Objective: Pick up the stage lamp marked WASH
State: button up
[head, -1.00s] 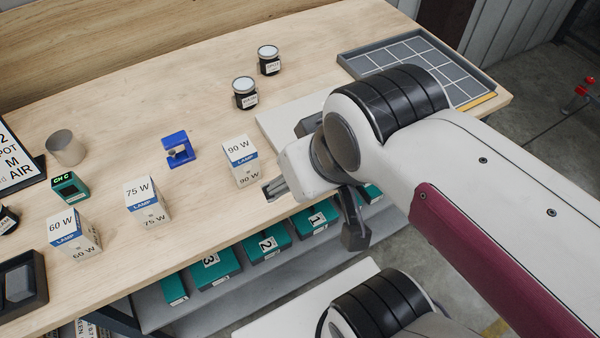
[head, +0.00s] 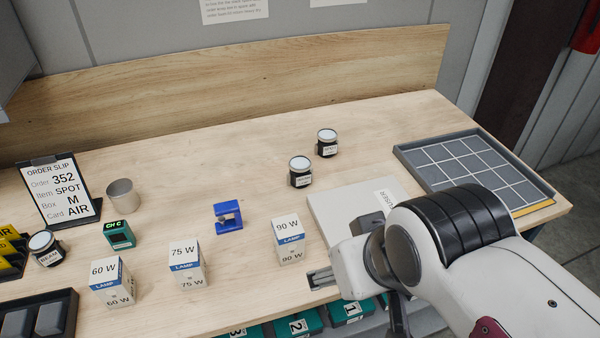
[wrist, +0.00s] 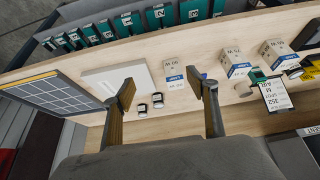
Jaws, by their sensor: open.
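Three small black lamps with pale round tops stand upright on the bench. The nearer of a middle pair (head: 300,172) has a label that looks like WASH, though it is small and blurred. The farther one (head: 327,143) stands just behind and right of it, its label unreadable. The third (head: 46,249), at the far left, seems marked BEAM. My gripper (head: 320,279) is open and empty at the bench's front edge, right of the 90 W box and well short of the pair. In the wrist view the pair, nearer lamp (wrist: 157,100) and farther lamp (wrist: 140,108), shows between my spread fingers (wrist: 161,84).
Lamp boxes marked 90 W (head: 290,241), 75 W (head: 187,265) and 60 W (head: 112,283) line the front. A blue block (head: 228,217), metal cup (head: 123,196) and order slip (head: 62,188) stand left. A pale flat panel (head: 335,205) and gridded tray (head: 480,145) lie right.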

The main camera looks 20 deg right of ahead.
jog(key=shift+o, duration=0.4)
dwell(0.3)
jog(key=n+t+h, duration=0.1)
jog(key=t, duration=0.4)
send_over(307, 170)
jog(key=s+d, duration=0.2)
jog(key=s, duration=0.8)
notch_tip(307, 170, down, 7)
jog(key=w+f+y, duration=0.1)
jog(key=f, duration=0.1)
jog(key=w+f+t+y, duration=0.1)
jog(key=w+f, duration=0.1)
jog(key=w+f+n, duration=0.1)
jog(key=w+f, duration=0.1)
jog(key=shift+w+a+f+t+y, duration=0.1)
jog(key=shift+w+a+t+y, duration=0.2)
jog(key=shift+y, duration=0.1)
jog(key=shift+w+a+f+y, duration=0.1)
jog(key=shift+w+f+y, duration=0.05)
jog(key=shift+f, duration=0.2)
jog(key=shift+w+a+f+y, duration=0.1)
jog(key=shift+f+y, duration=0.05)
jog(key=shift+f, duration=0.2)
jog(key=shift+x, duration=1.3)
